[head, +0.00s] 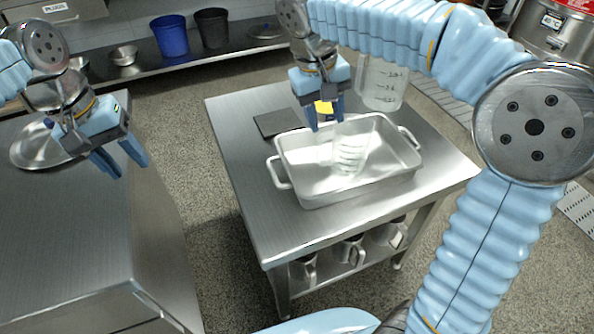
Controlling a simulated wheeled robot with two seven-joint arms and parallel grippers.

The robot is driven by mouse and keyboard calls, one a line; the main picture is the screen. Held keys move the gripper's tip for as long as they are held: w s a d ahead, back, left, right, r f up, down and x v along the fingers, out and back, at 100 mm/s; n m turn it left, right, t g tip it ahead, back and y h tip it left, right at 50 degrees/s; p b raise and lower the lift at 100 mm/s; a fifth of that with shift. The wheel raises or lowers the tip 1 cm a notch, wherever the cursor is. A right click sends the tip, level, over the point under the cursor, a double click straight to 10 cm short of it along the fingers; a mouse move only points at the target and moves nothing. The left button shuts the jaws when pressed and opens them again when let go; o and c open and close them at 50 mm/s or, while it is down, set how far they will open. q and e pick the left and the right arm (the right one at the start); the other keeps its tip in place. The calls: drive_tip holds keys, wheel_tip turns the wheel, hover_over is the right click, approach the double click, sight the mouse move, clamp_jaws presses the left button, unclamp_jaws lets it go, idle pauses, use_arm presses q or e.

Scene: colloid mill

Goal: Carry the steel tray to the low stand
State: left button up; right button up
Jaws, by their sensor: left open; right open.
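The steel tray (308,190) is a deep rectangular pan with a loop handle at each end. It sits on a small steel table (250,170) in the middle of the head view. My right gripper (326,122) is open, pointing down above the tray's far left edge. My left gripper (122,168) is open and empty at the left, over the edge of another steel counter (60,230), well apart from the tray. I cannot tell which surface is the low stand.
A clear measuring jug (382,85) stands behind the tray. A dark flat square (277,123) lies at its far left. Several metal jugs (352,250) stand on the table's lower shelf. Blue (170,36) and black (212,28) buckets stand on a back shelf. Floor (190,150) lies open between counter and table.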

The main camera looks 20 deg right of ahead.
wheel_tip(320, 180, up, 12)
drive_tip(key=a, duration=0.1)
drive_tip(key=shift+a+f, duration=0.15)
drive_tip(key=shift+a, duration=0.1)
idle(0.5)
